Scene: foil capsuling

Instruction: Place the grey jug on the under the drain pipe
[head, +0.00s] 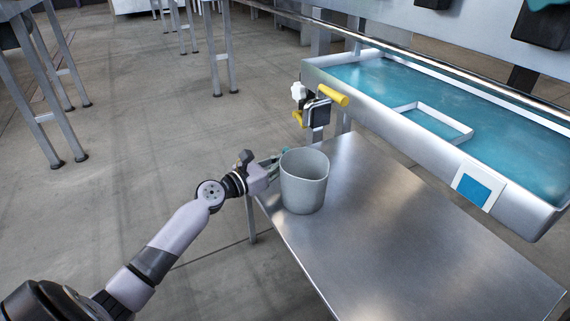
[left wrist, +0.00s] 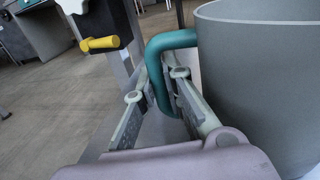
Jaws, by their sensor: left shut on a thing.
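The grey jug (head: 303,185) is upright at the left end of the steel table (head: 400,240). I cannot tell whether its base touches the tabletop. My left gripper (head: 272,165) is at the jug's left side. In the left wrist view, the left gripper (left wrist: 163,85) is shut on the jug's teal handle (left wrist: 172,40), with the grey jug wall (left wrist: 260,80) to the right. A fixture with a yellow handle (head: 333,95) and a white knob is at the trough's left end, behind the jug. I cannot make out a drain pipe opening clearly. My right gripper is out of view.
A long metal trough (head: 405,130) with blue liquid and a rectangular frame (head: 432,120) inside runs behind the table. A blue-and-white label (head: 478,188) is on its front. The tabletop right of the jug is clear. Open floor (head: 130,150) lies to the left.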

